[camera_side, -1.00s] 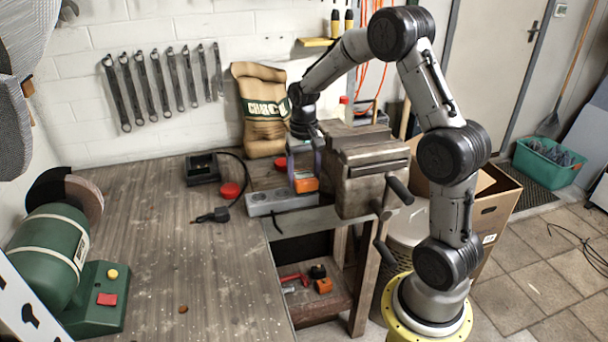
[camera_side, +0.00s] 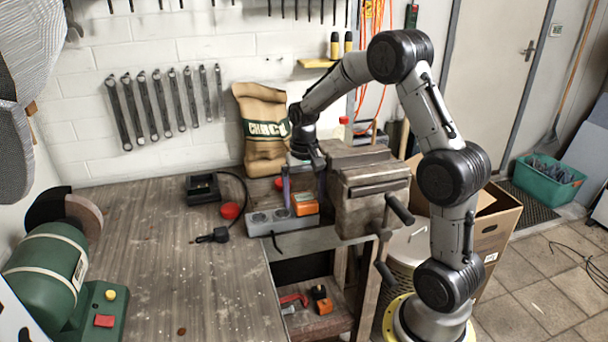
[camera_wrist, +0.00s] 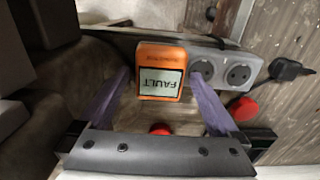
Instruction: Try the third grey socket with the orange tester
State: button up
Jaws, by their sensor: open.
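The grey socket strip (camera_side: 268,229) lies along the bench edge left of the vise. The orange tester (camera_side: 306,204) sits at the strip's right end, over the third socket position. In the wrist view the tester (camera_wrist: 160,55) shows FAULT, upside down, on its display (camera_wrist: 160,83). Two bare round sockets (camera_wrist: 203,70) (camera_wrist: 239,75) show beside it. How deep the tester is seated is hidden. My gripper (camera_side: 304,193) is open at the tester. In the wrist view its purple fingers stand either side, with gaps between them and the tester.
The vise (camera_side: 372,190) stands close on the right. A black plug (camera_side: 211,236), red discs (camera_side: 229,210), a black charger (camera_side: 203,188) and a brown sack (camera_side: 264,130) are nearby. A green grinder (camera_side: 50,265) stands at left. The bench front is mostly clear.

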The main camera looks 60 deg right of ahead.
notch_tip(320, 180, up, 13)
dwell(0.3)
jog(key=shift+f, duration=0.1)
jog(key=s+a+r+n+t, duration=0.35)
jog(key=s+a+r, duration=0.55)
jog(key=a, duration=0.4)
jog(key=s+a+f+n+t, duration=0.1)
jog(key=s+a+f+n, duration=0.1)
jog(key=s+f, duration=0.2)
jog(key=s+a+f+n+t, duration=0.1)
jog(key=s+a+f+n, duration=0.1)
jog(key=s, duration=0.5)
notch_tip(320, 180, down, 2)
jog(key=shift+s+a+f+n, duration=0.2)
jog(key=shift+a+n, duration=0.2)
jog(key=shift+n, duration=0.35)
jog(key=shift+r, duration=0.1)
